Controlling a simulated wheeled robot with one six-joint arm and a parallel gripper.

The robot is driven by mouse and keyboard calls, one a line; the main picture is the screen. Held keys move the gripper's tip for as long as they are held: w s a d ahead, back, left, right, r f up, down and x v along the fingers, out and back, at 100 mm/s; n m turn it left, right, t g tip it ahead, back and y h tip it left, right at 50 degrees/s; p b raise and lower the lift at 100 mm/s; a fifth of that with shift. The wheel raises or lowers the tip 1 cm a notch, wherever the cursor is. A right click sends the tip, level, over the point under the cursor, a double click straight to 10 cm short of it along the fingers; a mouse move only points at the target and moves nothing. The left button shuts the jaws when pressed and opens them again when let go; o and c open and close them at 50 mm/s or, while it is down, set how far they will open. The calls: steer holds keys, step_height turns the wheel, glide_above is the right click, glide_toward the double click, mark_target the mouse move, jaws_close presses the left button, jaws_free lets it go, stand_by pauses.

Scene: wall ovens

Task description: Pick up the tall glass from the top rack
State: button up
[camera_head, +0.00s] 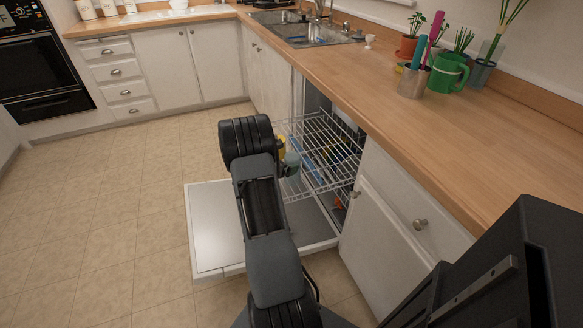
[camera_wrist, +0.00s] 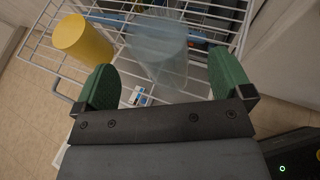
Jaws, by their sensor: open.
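The tall glass (camera_wrist: 157,52) is clear and bluish and stands at the near part of the white wire top rack (camera_wrist: 245,12) in the wrist view. My gripper (camera_wrist: 163,66) is open, with one green finger on either side of the glass's near end. Bare gaps show between the glass and both fingers, and I cannot tell how deep the glass is between them. In the head view the pulled-out top rack (camera_head: 318,150) shows beyond my arm, which hides much of the gripper.
A yellow cup (camera_wrist: 82,38) stands on the rack left of the glass, close to my left finger. The open dishwasher door (camera_head: 222,228) lies low below the rack. The wooden counter (camera_head: 395,85) runs along the right. The tiled floor (camera_head: 120,215) at left is clear.

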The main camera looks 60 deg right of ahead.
steer(key=shift+x, duration=2.45)
steer(key=shift+w+r, duration=0.1)
steer(key=c, duration=1.1)
